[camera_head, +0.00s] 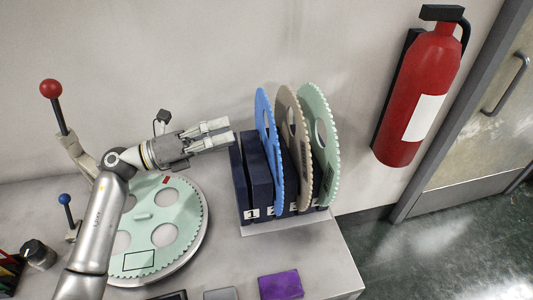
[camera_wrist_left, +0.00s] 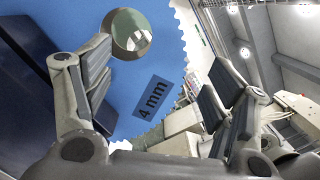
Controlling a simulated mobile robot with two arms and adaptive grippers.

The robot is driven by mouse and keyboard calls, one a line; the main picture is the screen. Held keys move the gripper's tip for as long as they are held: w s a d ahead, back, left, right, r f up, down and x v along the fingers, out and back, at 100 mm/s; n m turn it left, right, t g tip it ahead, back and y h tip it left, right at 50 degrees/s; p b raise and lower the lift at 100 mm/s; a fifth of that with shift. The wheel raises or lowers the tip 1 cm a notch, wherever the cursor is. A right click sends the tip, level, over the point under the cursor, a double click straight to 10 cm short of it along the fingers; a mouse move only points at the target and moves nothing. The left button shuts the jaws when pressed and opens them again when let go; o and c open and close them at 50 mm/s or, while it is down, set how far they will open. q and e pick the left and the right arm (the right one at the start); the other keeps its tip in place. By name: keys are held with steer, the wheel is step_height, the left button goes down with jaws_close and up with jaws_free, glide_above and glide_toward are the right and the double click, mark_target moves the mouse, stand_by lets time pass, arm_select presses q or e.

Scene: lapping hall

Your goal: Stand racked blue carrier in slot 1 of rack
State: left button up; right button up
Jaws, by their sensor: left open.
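The blue carrier (camera_head: 265,125), a thin toothed disc with holes, stands upright in the dark blue rack (camera_head: 241,185), apparently by label 2. The empty slot by label 1 is left of it. My left gripper (camera_head: 231,133) is open and empty, just left of the blue carrier near the rack's upper left end. In the left wrist view the blue carrier (camera_wrist_left: 150,65) fills the area behind the open fingers (camera_wrist_left: 155,90), with a "4 mm" label and a round hole. I see no contact with it. My right gripper is not in view.
A beige carrier (camera_head: 286,105) and a pale green carrier (camera_head: 317,100) stand farther right in the rack. Another green toothed disc (camera_head: 185,202) lies on a round plate under my left arm. A purple block (camera_head: 281,285) lies in front. A red-knobbed lever (camera_head: 51,90) stands left.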

mark_target(271, 124)
arm_select(q)
steer(key=x, duration=0.1)
steer(key=p+x, duration=0.1)
steer(key=x, duration=0.3)
steer(key=shift+s+r+p, duration=0.3)
steer(key=shift+s+p, duration=0.05)
steer(key=shift+p, duration=0.05)
steer(key=shift+w+d, duration=0.2)
steer(key=shift+d, duration=0.35)
steer(key=p+x, duration=0.1)
steer(key=x, duration=0.1)
steer(key=s+p+x, duration=0.1)
steer(key=x, duration=0.1)
steer(key=shift+d+f+p, duration=0.1)
steer(key=shift+d+p, duration=0.15)
steer(key=shift+p, duration=0.15)
steer(key=shift+w+d+f, duration=0.15)
steer(key=shift+w+d, duration=0.05)
steer(key=shift+d, duration=0.05)
steer(key=shift+a, duration=0.15)
steer(key=shift+c, duration=0.4)
jaws_close()
